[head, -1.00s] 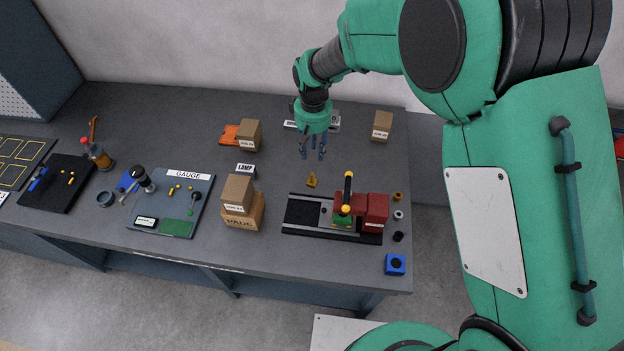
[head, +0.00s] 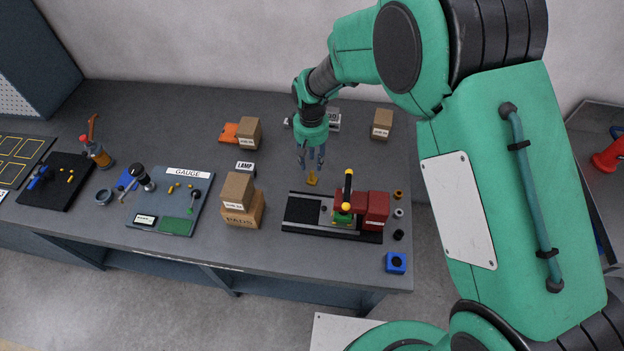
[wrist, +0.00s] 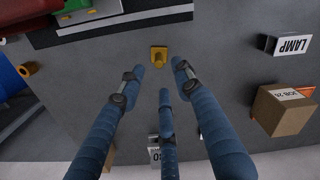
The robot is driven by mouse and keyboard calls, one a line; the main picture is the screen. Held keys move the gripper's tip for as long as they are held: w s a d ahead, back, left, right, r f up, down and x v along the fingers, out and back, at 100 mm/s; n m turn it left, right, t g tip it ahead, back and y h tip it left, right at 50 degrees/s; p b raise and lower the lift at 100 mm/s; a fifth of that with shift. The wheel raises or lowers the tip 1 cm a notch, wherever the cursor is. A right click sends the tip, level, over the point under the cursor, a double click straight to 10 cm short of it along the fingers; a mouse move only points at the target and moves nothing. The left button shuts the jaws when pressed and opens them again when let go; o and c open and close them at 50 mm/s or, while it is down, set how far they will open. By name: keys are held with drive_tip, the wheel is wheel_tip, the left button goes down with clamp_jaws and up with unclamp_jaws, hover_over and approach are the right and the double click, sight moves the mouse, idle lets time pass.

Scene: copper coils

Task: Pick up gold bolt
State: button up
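The gold bolt (head: 312,178) stands on the grey table, behind the black plate with the red machine. In the wrist view the gold bolt (wrist: 158,56) lies just beyond the fingertips, about centred between the two outer ones. My gripper (head: 311,165) points down at it from slightly behind. In the wrist view my gripper (wrist: 160,76) has its three blue fingers spread, with nothing between them. The tips look apart from the bolt; their exact height above the table is hard to tell.
The red machine (head: 376,208) with a yellow-topped lever stands in front of the bolt. A LAMP label block (head: 245,168) and stacked cardboard boxes (head: 238,190) are to the left. Another box (head: 381,124) stands behind right. The table right around the bolt is clear.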

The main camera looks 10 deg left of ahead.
sight(312, 172)
drive_tip(key=shift+f, duration=1.45)
drive_tip(key=shift+d+f+b, duration=0.1)
drive_tip(key=shift+f+b, duration=0.5)
drive_tip(key=shift+f, duration=2)
drive_tip(key=shift+c, duration=0.3)
clamp_jaws()
